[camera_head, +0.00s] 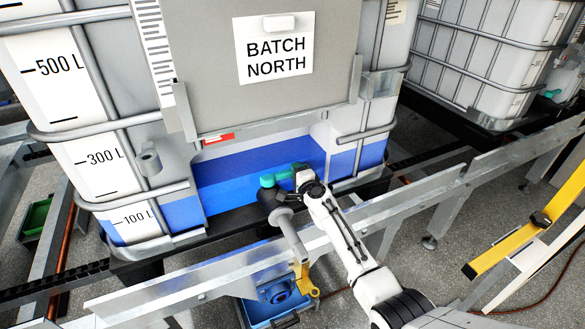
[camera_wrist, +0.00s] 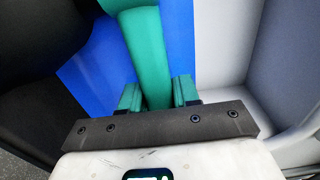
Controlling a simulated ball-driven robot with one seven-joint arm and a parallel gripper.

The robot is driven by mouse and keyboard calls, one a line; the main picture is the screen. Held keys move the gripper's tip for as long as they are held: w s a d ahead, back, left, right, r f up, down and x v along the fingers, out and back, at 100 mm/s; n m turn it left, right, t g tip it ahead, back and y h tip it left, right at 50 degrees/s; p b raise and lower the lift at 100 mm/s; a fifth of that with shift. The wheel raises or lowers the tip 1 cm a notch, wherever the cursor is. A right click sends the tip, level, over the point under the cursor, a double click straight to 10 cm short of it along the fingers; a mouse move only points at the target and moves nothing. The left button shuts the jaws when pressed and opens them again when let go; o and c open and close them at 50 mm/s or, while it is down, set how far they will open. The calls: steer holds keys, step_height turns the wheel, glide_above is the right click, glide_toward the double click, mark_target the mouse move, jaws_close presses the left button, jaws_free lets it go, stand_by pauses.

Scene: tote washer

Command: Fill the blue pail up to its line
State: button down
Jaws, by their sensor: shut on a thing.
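A teal valve handle (camera_head: 268,180) sits low on the front of the tank marked BATCH NORTH (camera_head: 250,90). My gripper (camera_head: 303,178) is at this handle. In the wrist view the handle (camera_wrist: 145,45) runs between the teal fingertips of my gripper (camera_wrist: 157,95), which is shut on it. A grey spout (camera_head: 290,232) slopes down from the valve area toward the blue pail (camera_head: 262,312). The pail stands low at the bottom of the head view, with blue showing inside it. Its fill line and exact level cannot be made out. Whether liquid is flowing cannot be told.
Blue liquid stands in the tank, above its 100 L mark. A metal rail (camera_head: 210,288) crosses in front of the tank. A yellow piece (camera_head: 305,280) is beside the pail. A yellow bar (camera_head: 520,240) is at the right. Another caged tank (camera_head: 480,55) stands behind.

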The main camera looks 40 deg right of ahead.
steer(key=shift+s+a+r+m+g+h+p, duration=0.25)
steer(key=shift+s+m+h+p, duration=0.35)
steer(key=shift+p, duration=0.5)
steer(key=shift+s+f+m+g+h+p, duration=0.2)
steer(key=shift+m+g+h+p, duration=0.2)
steer(key=shift+h+p, duration=0.3)
steer(key=shift+s+d+f+h, duration=0.1)
steer(key=shift+s+h, duration=0.05)
steer(key=shift+h, duration=0.25)
steer(key=c, duration=0.9)
jaws_free()
steer(key=p+v, duration=0.4)
steer(key=v, duration=0.6)
steer(key=shift+s+a, duration=0.25)
steer(key=shift+s, duration=0.05)
